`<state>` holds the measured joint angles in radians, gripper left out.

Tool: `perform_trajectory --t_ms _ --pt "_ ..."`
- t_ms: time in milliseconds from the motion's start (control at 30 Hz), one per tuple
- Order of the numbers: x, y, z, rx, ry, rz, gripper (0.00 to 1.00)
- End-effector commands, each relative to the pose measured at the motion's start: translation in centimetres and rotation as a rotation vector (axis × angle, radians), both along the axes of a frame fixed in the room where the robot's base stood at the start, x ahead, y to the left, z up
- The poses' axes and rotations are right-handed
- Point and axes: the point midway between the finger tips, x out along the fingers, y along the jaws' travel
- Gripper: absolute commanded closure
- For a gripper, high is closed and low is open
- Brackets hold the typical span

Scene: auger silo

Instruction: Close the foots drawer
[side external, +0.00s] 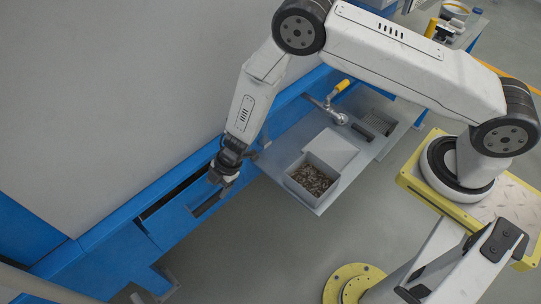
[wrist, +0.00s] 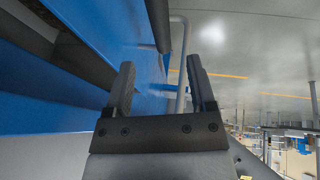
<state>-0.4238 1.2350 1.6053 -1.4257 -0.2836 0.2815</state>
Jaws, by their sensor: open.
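The foots drawer (side external: 178,219) is the blue drawer low in the blue machine base in the side view. A dark gap shows along its top edge, so it stands partly open. A dark bar handle (side external: 206,204) is on its front. My gripper (side external: 222,181) is beside the drawer's right end, close to the handle; whether it touches cannot be told. In the wrist view my gripper (wrist: 161,75) has its two fingers apart with nothing between them. Blue panels (wrist: 60,105) fill the left there, and a dark bar (wrist: 158,24) shows just beyond the fingertips.
A grey shelf (side external: 278,163) juts out to the right of my gripper and carries a square bin (side external: 302,188) of brown bits. A yellow-handled valve (side external: 342,87) sits behind it. The grey floor (side external: 245,240) in front of the drawer is clear.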

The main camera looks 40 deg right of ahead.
Motion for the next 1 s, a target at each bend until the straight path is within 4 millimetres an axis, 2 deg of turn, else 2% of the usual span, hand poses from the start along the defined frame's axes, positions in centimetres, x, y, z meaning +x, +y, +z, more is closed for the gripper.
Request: perform_trajectory --t_ms 100,133,333,567,800,1000 --pt "0.0 0.0 0.0 0.0 0.0 0.0 0.29" --pt "0.0 0.0 0.0 0.0 0.0 0.0 0.35" --pt "-0.4 0.4 -0.3 0.021 0.02 -0.029 0.99" --pt "-2.2 2.7 -1.4 0.149 0.133 -0.205 1.0" --pt "-4.5 6.3 -3.0 0.374 0.322 -0.535 1.0" --pt "-5.5 8.3 -3.9 0.573 0.462 -0.826 1.0"
